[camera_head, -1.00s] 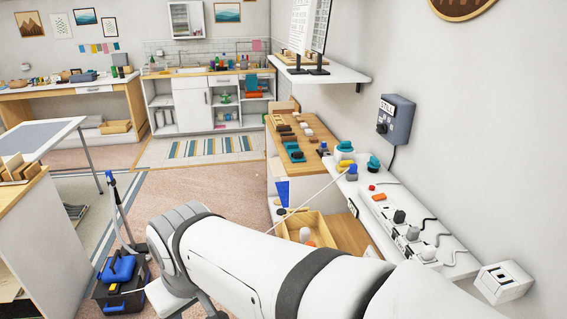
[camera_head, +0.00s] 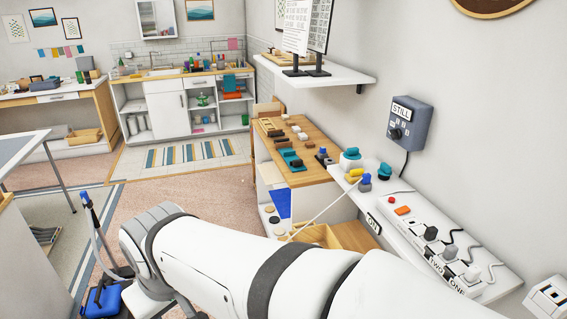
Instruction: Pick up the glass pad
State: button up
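I cannot pick out the glass pad for certain. Several small pads or blocks in brown, white, black and teal lie on the wooden counter (camera_head: 303,165) beyond my arm, and they are too small to tell apart. A teal piece (camera_head: 291,158) with a dark block on it lies near the counter's front. My white arm reaches across the lower middle to the left, and its far part bends down out of the picture. My gripper's fingertips are not in view, so I cannot see whether they hold anything.
A white shelf with a power strip (camera_head: 432,243), cables and coloured knobs runs along the right wall. An open wooden drawer (camera_head: 350,235) shows partly behind my arm. A blue caddy (camera_head: 103,300) stands on the floor at lower left.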

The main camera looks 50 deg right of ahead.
aim_at(354, 175)
jog(key=u, duration=0.05)
jog(key=i, duration=2.35)
jog(key=z, duration=3.75)
jog(key=i, duration=1)
